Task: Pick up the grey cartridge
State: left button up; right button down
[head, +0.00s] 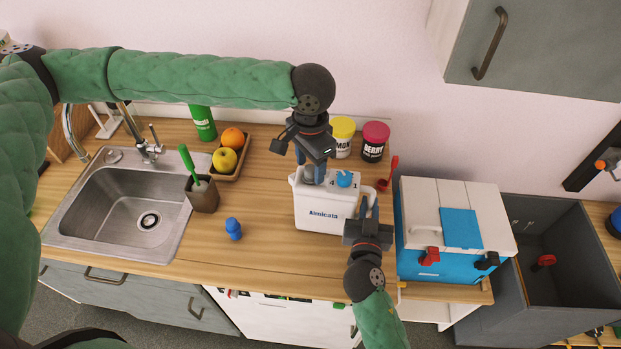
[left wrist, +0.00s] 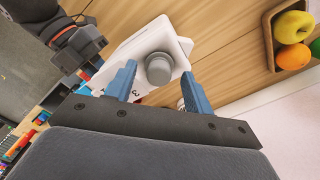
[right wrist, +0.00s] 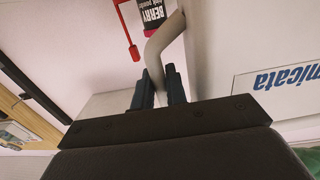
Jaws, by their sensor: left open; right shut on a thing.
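The grey cartridge (left wrist: 158,68) is a short round cylinder in the top of a white container (head: 322,212) marked "Almicata"; it also shows in the head view (head: 309,175), partly hidden by my left gripper. My left gripper (head: 313,166) is open and points down at the cartridge. In the left wrist view, its blue fingers (left wrist: 158,82) lie to either side of the cartridge, with gaps showing. My right gripper (head: 369,208) is shut on the container's pale handle (right wrist: 160,50), at the container's right side. The container stands upright on the wooden counter.
A blue knob (head: 346,179) sits on the container's top beside the cartridge. A white and blue box (head: 412,225) stands close to the right. Yellow (head: 343,133) and red (head: 374,142) jars stand behind.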

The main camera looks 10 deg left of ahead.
pick_arm(q)
grip_shut()
jog(key=shift+r, duration=0.15)
notch_tip(320, 180, up, 10)
dwell(0.6)
pick_arm(e)
jog(key=c, duration=1.3)
grip_release()
jog(key=shift+c, duration=0.2)
jog(key=shift+s, duration=0.1)
